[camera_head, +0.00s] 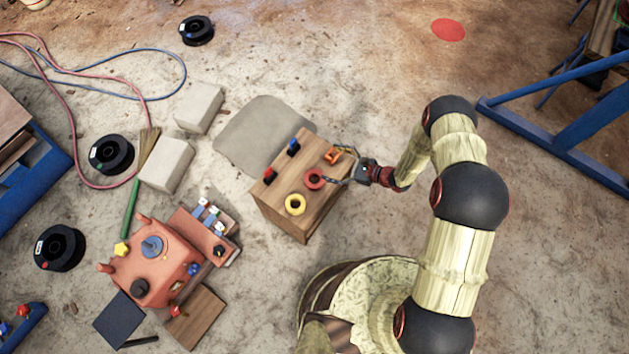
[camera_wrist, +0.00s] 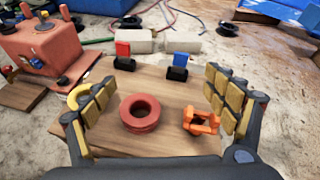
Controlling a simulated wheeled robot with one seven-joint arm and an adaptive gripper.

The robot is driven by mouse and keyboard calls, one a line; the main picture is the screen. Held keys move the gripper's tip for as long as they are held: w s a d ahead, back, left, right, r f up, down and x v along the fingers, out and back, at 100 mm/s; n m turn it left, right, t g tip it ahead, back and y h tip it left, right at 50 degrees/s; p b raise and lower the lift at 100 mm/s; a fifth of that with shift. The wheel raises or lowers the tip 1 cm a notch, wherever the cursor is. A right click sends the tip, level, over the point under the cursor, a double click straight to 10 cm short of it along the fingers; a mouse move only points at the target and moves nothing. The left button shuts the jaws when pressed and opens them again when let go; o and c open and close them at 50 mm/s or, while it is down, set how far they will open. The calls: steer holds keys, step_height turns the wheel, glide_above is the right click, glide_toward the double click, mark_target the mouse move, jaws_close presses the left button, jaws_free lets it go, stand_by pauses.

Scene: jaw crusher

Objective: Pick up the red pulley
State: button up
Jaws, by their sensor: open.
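The red pulley (camera_head: 314,179) is a grooved red ring lying on the wooden block table, between a yellow ring and an orange part. In the wrist view the red pulley (camera_wrist: 140,113) lies flat on the wood between my fingers, nearer the left finger. My gripper (camera_head: 345,168) is at the right edge of the table, beside the pulley and the orange part. In the wrist view my gripper (camera_wrist: 160,105) is open with padded fingers spread wide and holds nothing. Whether a finger touches the pulley cannot be told.
The wooden table (camera_head: 284,226) also holds a yellow ring (camera_head: 295,204), an orange part (camera_head: 333,155), a blue switch-like piece (camera_head: 293,147) and a red one (camera_head: 269,175). The orange crusher machine (camera_head: 150,262) stands to the left. Pale bricks (camera_head: 167,163) and black spools (camera_head: 111,154) lie on the floor.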

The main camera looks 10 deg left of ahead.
mark_target(320, 182)
steer(key=s+f+m, duration=0.1)
steer(key=f, duration=0.2)
steer(key=s+d+f+m+t, duration=0.1)
steer(key=s+f, duration=0.1)
steer(key=f, duration=0.2)
steer(key=s+f+m, duration=0.1)
steer(key=f, duration=0.2)
steer(key=shift+s+d+f+t+h, duration=0.2)
steer(key=shift+d+f+t+h, duration=0.1)
steer(key=shift+f+h, duration=0.1)
steer(key=shift+a+f+b, duration=0.15)
steer(key=shift+f+b, duration=0.15)
steer(key=shift+f, duration=0.05)
steer(key=b+x, duration=0.1)
steer(key=x, duration=0.1)
steer(key=b+x, duration=0.1)
steer(key=x, duration=0.4)
steer(key=shift+s+a+f+b, duration=0.2)
steer(key=shift+f+b, duration=0.1)
steer(key=shift+b, duration=0.1)
steer(key=shift+c, duration=0.6)
steer(key=c, duration=2)
steer(key=shift+r, duration=0.1)
steer(key=shift+c, duration=0.3)
